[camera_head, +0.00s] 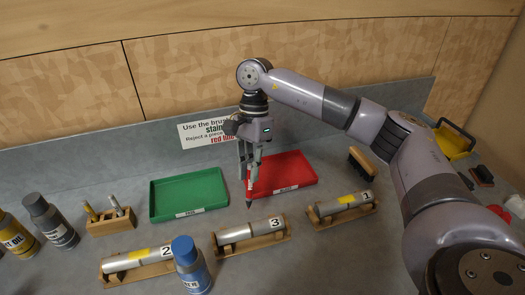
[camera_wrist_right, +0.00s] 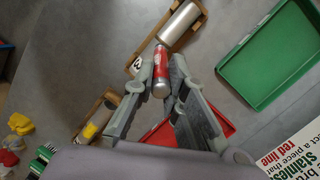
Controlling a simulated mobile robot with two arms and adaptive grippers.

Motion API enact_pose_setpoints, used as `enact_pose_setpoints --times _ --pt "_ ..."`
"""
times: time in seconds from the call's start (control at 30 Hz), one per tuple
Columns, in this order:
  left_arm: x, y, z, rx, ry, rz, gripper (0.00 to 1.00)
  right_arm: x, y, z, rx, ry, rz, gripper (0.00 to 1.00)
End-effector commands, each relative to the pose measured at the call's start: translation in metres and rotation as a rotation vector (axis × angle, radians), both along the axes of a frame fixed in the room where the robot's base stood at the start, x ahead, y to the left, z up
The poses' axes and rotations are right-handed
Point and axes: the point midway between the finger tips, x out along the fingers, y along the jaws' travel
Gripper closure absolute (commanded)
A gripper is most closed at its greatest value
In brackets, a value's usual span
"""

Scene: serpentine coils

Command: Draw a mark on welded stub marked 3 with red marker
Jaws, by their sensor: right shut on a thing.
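The welded stub marked 3 (camera_head: 236,235) is a silver cylinder lying on a wooden cradle, its numbered label at the right end. It also shows in the wrist view (camera_wrist_right: 179,25). My right gripper (camera_head: 249,178) is shut on the red marker (camera_wrist_right: 161,72) and points down. The marker's dark tip (camera_head: 249,203) is above and a little behind stub 3, seemingly apart from it. No red line shows on the visible part of stub 3. My left gripper is not in view.
Stub 2 (camera_head: 130,260) and stub 1 (camera_head: 340,203) lie on cradles on either side, each with a yellow band. A blue-capped bottle (camera_head: 190,268) stands by stub 2. Green (camera_head: 189,213) and red (camera_head: 311,180) trays are behind. A wooden pen holder (camera_head: 113,225) stands left.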

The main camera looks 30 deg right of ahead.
Motion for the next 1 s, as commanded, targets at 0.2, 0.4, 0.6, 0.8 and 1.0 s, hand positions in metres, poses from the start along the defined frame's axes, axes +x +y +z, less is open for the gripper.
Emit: enact_pose_setpoints --times 0.2,0.4,0.6,0.8,1.0 --pt "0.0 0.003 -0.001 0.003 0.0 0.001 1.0 -0.002 0.007 -0.006 0.007 0.005 0.012 1.0" --pt "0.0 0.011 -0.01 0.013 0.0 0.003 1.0 -0.003 0.006 -0.024 0.006 0.007 0.011 1.0" --pt "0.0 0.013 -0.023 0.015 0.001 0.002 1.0 -0.003 0.006 -0.047 0.006 0.007 0.011 1.0" --pt "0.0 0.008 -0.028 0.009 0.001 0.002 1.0 -0.002 0.006 -0.06 0.006 0.006 0.011 1.0" --pt "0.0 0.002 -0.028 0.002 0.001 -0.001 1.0 -0.002 0.006 -0.06 0.006 0.006 0.011 1.0"
